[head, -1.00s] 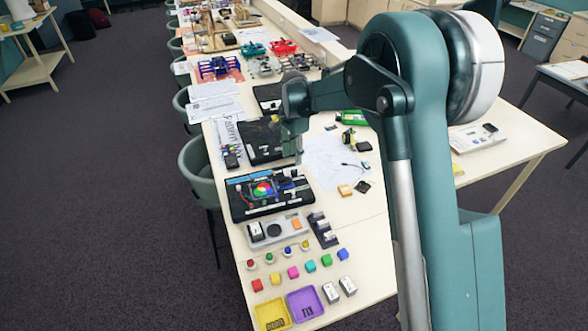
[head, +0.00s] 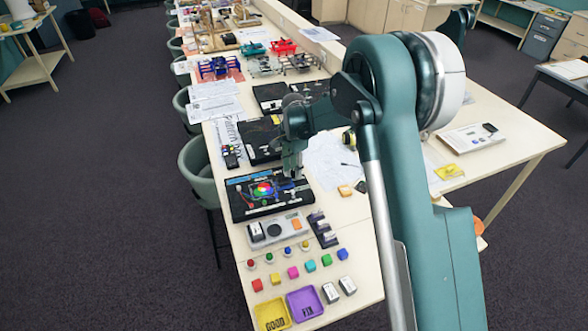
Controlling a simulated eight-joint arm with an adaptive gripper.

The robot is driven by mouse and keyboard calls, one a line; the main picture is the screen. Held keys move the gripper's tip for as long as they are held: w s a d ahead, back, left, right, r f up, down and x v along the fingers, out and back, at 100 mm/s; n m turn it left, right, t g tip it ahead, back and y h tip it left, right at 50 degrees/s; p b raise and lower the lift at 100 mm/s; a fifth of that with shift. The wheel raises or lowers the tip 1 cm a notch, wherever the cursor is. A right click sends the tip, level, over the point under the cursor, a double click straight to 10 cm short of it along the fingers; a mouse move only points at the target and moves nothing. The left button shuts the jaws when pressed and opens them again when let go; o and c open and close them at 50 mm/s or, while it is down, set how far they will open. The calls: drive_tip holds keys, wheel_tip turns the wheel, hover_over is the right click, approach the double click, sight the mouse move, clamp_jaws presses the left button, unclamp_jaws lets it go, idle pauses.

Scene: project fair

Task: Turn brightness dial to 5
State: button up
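A black board (head: 238,207) with a coloured disc (head: 263,189) lies on the long table. In front of it is a grey control panel (head: 284,235) with a dark round part (head: 274,230), a dark-and-white part at its left and an orange part at its right. The dark round part may be the brightness dial; no label or number on it is readable. My gripper (head: 293,172) points down over the right part of the black board, behind the panel and apart from it. Its fingers are too small to show whether they are open or shut.
A dark stepped block (head: 322,230) stands right of the panel. Several round buttons and coloured cubes lie in front, with a yellow tray (head: 273,314) and a purple tray (head: 305,303). White paper (head: 330,165) lies behind at the right.

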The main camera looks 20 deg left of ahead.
drive_tip(key=c, duration=0.9)
drive_tip(key=shift+m+b, duration=0.3)
drive_tip(key=m+b, duration=0.2)
drive_tip(key=m, duration=0.1)
drive_tip(key=shift+f, duration=0.1)
drive_tip(key=shift+m+b, duration=1.3)
drive_tip(key=shift+m, duration=0.6)
